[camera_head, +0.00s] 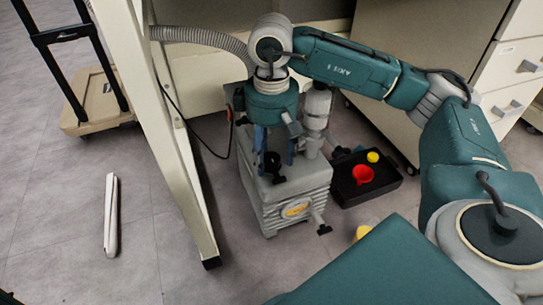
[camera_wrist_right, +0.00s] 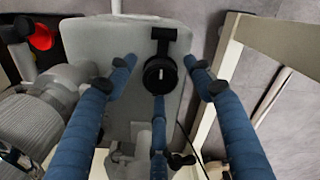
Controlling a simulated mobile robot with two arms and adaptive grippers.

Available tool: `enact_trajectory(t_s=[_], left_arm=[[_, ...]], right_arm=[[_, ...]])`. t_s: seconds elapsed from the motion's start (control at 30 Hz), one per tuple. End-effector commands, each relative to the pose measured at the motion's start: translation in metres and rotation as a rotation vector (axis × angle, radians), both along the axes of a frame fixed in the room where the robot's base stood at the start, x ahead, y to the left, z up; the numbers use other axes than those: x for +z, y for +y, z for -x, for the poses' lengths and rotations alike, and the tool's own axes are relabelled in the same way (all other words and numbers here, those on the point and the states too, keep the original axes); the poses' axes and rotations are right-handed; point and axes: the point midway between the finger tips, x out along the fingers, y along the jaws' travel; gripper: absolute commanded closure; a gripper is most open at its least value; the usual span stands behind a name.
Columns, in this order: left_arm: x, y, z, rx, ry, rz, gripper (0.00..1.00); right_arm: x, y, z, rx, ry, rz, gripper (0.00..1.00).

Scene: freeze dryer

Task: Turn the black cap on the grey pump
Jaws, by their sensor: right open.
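The grey pump (camera_head: 300,190) stands on the floor below the bench in the head view. Its pale top (camera_wrist_right: 95,45) fills the middle of the right wrist view. The black cap (camera_wrist_right: 160,75) is a round knob with a black bar at one side; it also shows on the pump top in the head view (camera_head: 272,162). My right gripper (camera_wrist_right: 161,80) reaches down over the pump. Its blue fingers are spread, with the cap between them in the picture and gaps on both sides. Whether the fingertips reach the cap's height is unclear. My left gripper is not in view.
A black tray (camera_head: 344,190) with a red funnel (camera_head: 363,175) and a yellow item (camera_head: 373,157) lies right of the pump. A bench leg (camera_head: 165,140) stands left. A grey hose (camera_head: 205,37) runs behind. A white object (camera_head: 111,215) lies on open floor.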

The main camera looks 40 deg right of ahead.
Motion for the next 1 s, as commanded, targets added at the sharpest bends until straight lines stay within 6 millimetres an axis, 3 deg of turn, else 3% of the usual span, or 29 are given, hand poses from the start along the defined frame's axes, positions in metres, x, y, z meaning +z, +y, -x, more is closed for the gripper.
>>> enact_trajectory(t_s=[0.07, 0.2, 0.3, 0.67, 1.0], left_arm=[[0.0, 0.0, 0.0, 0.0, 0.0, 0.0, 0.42], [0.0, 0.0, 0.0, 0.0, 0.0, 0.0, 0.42], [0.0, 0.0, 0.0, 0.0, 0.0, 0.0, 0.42], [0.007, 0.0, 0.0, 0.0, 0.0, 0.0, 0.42], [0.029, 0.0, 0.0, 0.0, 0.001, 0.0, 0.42]], right_arm=[[0.0, 0.0, 0.0, 0.0, 0.0, 0.0, 0.49], [0.0, 0.0, 0.0, 0.0, 0.001, 0.0, 0.77], [0.0, 0.0, 0.0, 0.0, 0.001, 0.0, 0.93], [0.001, 0.0, 0.001, -0.052, 0.006, 0.001, 0.93], [0.003, 0.001, 0.002, -0.296, 0.007, 0.0, 0.93]])
